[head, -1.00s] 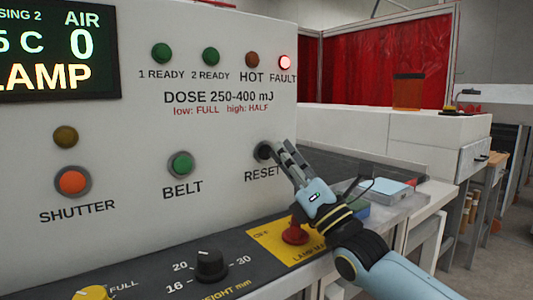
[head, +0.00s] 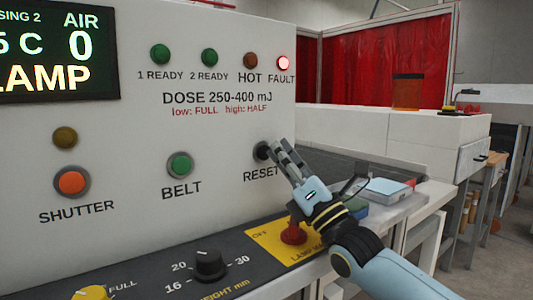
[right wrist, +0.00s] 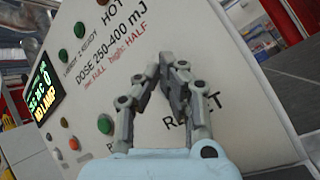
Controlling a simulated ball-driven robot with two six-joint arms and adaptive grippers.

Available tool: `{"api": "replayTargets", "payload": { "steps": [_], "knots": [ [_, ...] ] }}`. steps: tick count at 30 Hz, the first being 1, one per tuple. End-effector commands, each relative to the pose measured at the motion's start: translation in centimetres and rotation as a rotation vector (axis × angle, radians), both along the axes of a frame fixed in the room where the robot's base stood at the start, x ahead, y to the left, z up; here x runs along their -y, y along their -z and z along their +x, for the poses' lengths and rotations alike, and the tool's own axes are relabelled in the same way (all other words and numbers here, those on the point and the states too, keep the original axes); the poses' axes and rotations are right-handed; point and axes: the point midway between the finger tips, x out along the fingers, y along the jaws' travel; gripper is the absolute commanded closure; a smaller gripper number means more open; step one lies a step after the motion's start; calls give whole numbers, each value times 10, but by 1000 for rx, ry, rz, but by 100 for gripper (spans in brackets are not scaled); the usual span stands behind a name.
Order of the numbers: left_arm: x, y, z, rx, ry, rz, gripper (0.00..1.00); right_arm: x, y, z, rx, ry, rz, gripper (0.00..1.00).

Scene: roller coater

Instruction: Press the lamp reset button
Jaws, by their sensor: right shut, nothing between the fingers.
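The black reset button (head: 262,151) sits on the white panel above the RESET label. My right gripper (head: 276,148) is shut and empty, its fingertips at the button's right edge in the head view. I cannot tell whether they touch it. In the right wrist view the shut fingers (right wrist: 172,68) cover the button, and the RESET lettering shows between and beside them. My left gripper is not in view.
The green BELT button (head: 180,165) and orange SHUTTER button (head: 72,182) are further left. Below my right gripper are a red knob (head: 293,234) on a yellow plate and a black dial (head: 209,264). A small box (head: 390,189) lies on the ledge at right.

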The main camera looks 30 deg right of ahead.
Motion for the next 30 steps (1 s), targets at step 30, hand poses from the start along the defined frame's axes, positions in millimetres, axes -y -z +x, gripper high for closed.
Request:
{"api": "replayTargets", "payload": {
  "steps": [30],
  "knots": [
    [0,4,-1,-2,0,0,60,-1,3,13,-7,2,2,100]
  ]
}}
